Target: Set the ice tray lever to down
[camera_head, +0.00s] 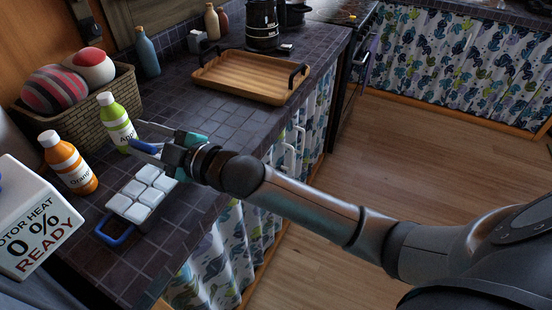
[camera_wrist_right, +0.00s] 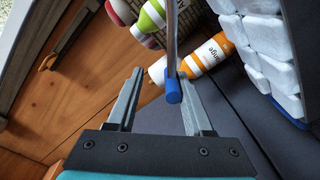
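The ice tray (camera_head: 109,205) lies on the dark tiled counter, filled with white ice blocks, with a blue loop (camera_head: 116,240) at its near end. It also shows at the right wrist view's upper right. The lever is a thin metal rod with a blue end grip (camera_wrist_right: 173,91); the blue grip (camera_head: 146,147) also shows beside my right gripper. My right gripper (camera_head: 138,138) is at the tray's far end. Its fingers (camera_wrist_right: 159,76) are apart, with the grip between them, close to the right finger; contact is unclear. My left gripper is not in view.
An orange bottle (camera_head: 68,165), a green bottle (camera_head: 115,122) and a wicker basket (camera_head: 75,123) stand close by. A white box reading "0 % READY" (camera_head: 35,225) is at left. A wooden tray (camera_head: 250,75) lies farther back. Counter between it and my gripper is clear.

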